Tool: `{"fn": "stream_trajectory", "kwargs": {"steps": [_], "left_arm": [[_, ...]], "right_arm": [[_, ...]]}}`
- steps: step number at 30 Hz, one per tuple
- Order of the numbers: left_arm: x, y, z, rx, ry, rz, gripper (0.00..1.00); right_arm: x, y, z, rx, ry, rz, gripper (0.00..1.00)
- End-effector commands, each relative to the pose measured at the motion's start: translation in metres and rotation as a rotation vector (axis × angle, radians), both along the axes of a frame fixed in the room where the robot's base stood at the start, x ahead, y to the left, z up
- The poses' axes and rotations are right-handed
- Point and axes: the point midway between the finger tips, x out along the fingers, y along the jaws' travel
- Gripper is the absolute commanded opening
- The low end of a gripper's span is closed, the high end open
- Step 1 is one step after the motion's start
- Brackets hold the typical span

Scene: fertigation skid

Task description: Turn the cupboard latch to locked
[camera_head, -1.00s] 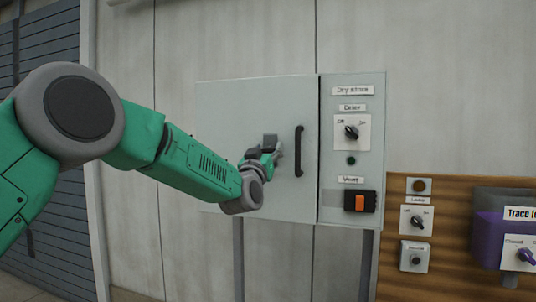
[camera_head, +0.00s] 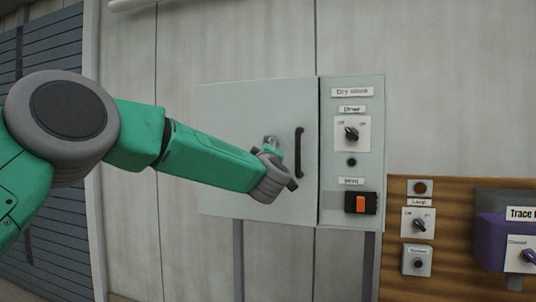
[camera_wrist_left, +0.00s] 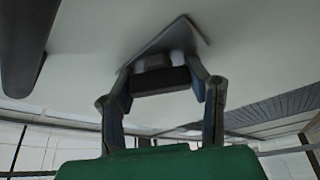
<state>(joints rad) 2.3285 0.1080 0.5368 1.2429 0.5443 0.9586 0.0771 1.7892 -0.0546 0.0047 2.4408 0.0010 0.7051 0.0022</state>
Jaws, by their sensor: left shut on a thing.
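The grey cupboard door (camera_head: 232,150) looks closed. The latch (camera_head: 271,140) is on the door, left of the black handle, and mostly hidden by my left gripper (camera_head: 271,149). In the left wrist view, the latch's dark knob (camera_wrist_left: 160,79) sits between the two fingers of my left gripper (camera_wrist_left: 162,90), which is shut on it. The latch's plate (camera_wrist_left: 187,36) shows tilted behind the knob. I cannot read any locked or unlocked marking. My right gripper is in neither view.
The black door handle (camera_head: 298,152) stands close right of my left gripper. A side panel carries a drier knob (camera_head: 351,134) and an orange vent switch (camera_head: 361,204). A wooden board (camera_head: 450,190) with more controls is at lower right.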

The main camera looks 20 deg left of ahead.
Motion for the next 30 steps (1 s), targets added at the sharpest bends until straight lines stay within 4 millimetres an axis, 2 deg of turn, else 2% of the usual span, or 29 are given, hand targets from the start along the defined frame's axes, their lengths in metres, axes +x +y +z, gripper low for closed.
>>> {"fn": "stream_trajectory", "kwargs": {"steps": [15,30], "left_arm": [[0.001,0.001,-0.004,-0.428,0.018,0.002,0.14],[0.001,0.002,-0.007,-0.577,0.025,0.003,0.14]], "right_arm": [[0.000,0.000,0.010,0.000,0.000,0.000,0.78],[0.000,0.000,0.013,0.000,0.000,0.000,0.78]]}}
